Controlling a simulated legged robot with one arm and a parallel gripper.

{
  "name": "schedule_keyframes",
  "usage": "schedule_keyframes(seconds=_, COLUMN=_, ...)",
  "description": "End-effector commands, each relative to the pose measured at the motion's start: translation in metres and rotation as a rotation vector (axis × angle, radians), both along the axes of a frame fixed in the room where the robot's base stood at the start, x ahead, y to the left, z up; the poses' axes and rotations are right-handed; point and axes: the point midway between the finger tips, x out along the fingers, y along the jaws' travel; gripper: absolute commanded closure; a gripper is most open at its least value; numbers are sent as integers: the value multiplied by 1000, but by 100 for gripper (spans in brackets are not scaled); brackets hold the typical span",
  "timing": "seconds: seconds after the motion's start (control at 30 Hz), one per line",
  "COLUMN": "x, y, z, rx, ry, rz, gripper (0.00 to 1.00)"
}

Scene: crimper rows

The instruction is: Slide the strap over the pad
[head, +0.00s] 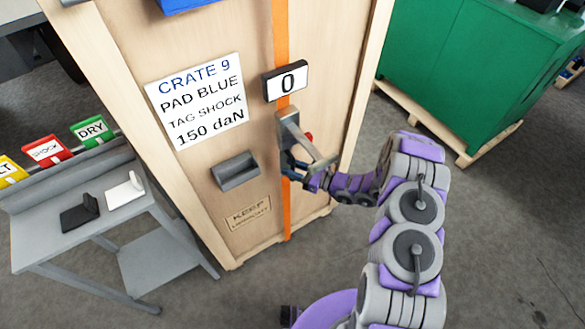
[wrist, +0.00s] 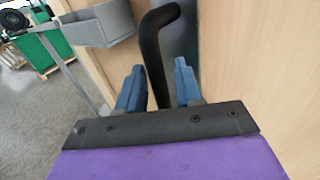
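The orange strap (head: 281,30) runs straight down the front of the wooden crate (head: 240,150). A blue thing (head: 190,5), possibly the pad, is cut off at the top edge of the head view, left of the strap. A grey tensioner (head: 290,130) with a lever sits on the strap below a display reading 0 (head: 287,82). My gripper (head: 290,168) is at the tensioner. In the wrist view its blue fingers (wrist: 160,88) stand on either side of a black handle (wrist: 156,50), with small gaps, so it looks open.
A grey bin (head: 236,171) is fixed to the crate left of the strap; it also shows in the wrist view (wrist: 98,22). A grey bench (head: 95,235) at left holds a black and a white corner piece. A green container (head: 470,60) stands at right. Floor is clear at lower right.

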Motion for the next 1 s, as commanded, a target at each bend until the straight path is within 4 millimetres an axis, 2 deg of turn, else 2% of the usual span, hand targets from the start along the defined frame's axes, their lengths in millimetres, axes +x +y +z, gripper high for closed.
schedule_keyframes(seconds=0.03, x=0, y=0, z=0, rx=0, ry=0, rz=0, gripper=70)
schedule_keyframes(seconds=0.37, x=0, y=-1, z=0, rx=0, ry=-1, rz=-1, gripper=100)
schedule_keyframes(seconds=0.8, x=2, y=-3, z=1, rx=0, ry=-2, rz=-2, gripper=100)
schedule_keyframes(seconds=0.87, x=6, y=-7, z=1, rx=1, ry=-5, rz=-2, gripper=100)
schedule_keyframes(seconds=1.0, x=22, y=-29, z=2, rx=2, ry=-8, rz=-6, gripper=100)
